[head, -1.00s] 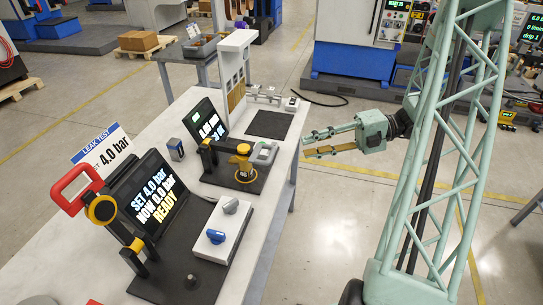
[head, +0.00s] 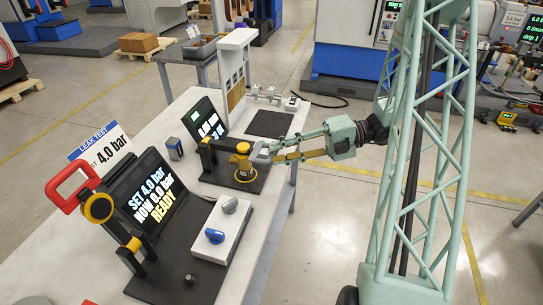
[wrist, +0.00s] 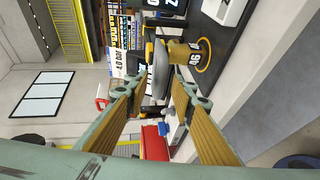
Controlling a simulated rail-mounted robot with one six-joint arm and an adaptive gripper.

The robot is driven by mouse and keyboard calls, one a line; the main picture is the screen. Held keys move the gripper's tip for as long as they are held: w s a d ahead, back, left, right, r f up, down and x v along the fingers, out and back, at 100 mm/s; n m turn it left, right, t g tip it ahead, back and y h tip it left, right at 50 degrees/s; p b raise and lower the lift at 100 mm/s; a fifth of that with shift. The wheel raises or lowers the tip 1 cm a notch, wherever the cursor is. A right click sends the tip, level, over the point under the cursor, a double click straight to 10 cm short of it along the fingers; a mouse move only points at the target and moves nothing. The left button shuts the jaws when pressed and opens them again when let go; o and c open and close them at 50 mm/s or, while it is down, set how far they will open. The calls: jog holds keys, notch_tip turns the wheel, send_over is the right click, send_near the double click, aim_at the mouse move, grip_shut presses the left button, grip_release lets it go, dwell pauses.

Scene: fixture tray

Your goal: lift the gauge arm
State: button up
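The gauge arm (head: 220,145) looks like the black bar with yellow bands on the middle fixture, on a black post. It lies about level, reaching right to a yellow cylindrical piece (head: 244,170) on a black base. A grey, rounded end piece (head: 261,154) shows at its right. My gripper (head: 269,154) is at this grey piece, from the right. In the wrist view the grey piece (wrist: 160,70) stands between the two fingertips of my gripper (wrist: 159,90). The fingers look apart; contact cannot be told. The yellow piece (wrist: 184,54) is just beyond.
A front fixture with a red loop handle (head: 70,185) and a screen (head: 153,190) stands left. A white box with blue and grey knobs (head: 220,230) is in front. A tilted screen (head: 204,122) and white rack (head: 236,60) stand behind.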

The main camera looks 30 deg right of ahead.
jog(key=shift+x, duration=1.4)
grip_shut()
